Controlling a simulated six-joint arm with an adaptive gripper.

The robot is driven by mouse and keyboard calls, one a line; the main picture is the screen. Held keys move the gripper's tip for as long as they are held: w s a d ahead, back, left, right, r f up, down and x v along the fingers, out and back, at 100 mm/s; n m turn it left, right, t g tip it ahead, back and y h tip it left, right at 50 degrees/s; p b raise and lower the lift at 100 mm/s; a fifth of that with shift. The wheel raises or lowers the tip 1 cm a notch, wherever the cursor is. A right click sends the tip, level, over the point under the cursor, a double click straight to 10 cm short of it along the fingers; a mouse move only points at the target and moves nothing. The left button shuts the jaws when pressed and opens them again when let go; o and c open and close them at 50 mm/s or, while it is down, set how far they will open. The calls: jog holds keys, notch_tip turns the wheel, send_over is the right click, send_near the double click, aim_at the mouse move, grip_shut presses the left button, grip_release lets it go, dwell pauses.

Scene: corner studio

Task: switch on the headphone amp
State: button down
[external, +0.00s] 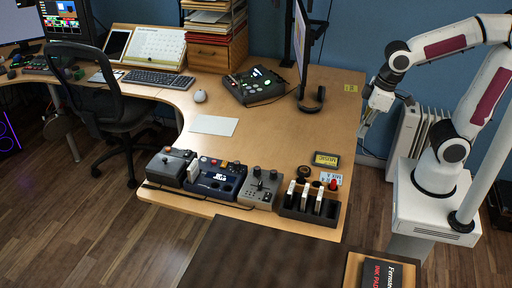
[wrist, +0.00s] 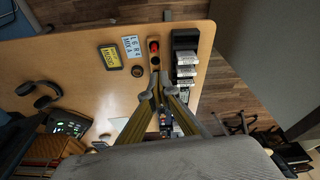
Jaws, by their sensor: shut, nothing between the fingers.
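I cannot tell for certain which device is the headphone amp. A black desktop unit with a lit green display and knobs (external: 254,85) stands near the headphones (external: 313,101) at the back of the desk. The unit also shows at the lower left of the wrist view (wrist: 68,125). A small block with a red round top (wrist: 154,47) lies near the desk edge in the wrist view. My gripper (external: 377,100) is off the desk's right side in the external view. Its fingertips (wrist: 160,82) meet in the wrist view, shut and empty, above the desk.
Several devices with knobs (external: 215,178) line the desk's front edge beside a black slotted rack (external: 309,206). A yellow-bordered sign (external: 326,159) lies behind the rack. A monitor (external: 302,45) rises near the headphones. The desk's right-middle area (external: 285,135) is clear.

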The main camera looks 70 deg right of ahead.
jog(key=w+a+f, duration=0.3)
jog(key=w, duration=0.5)
jog(key=w+a+f+m, duration=0.1)
jog(key=w+a+f, duration=0.2)
jog(key=w, duration=0.5)
jog(key=w+a+f, duration=0.4)
jog(key=w, duration=0.4)
jog(key=shift+a+m+t, duration=0.25)
jog(key=shift+m+t, duration=0.05)
jog(key=shift+t, duration=0.1)
jog(key=shift+f+h, duration=0.3)
send_over(268, 193)
jog(key=s, duration=0.1)
jog(key=f, duration=1.1)
jog(key=shift+a+f, duration=0.2)
jog(key=shift+f, duration=0.05)
jog(key=shift+d+f, duration=0.1)
jog(key=shift+f, duration=0.75)
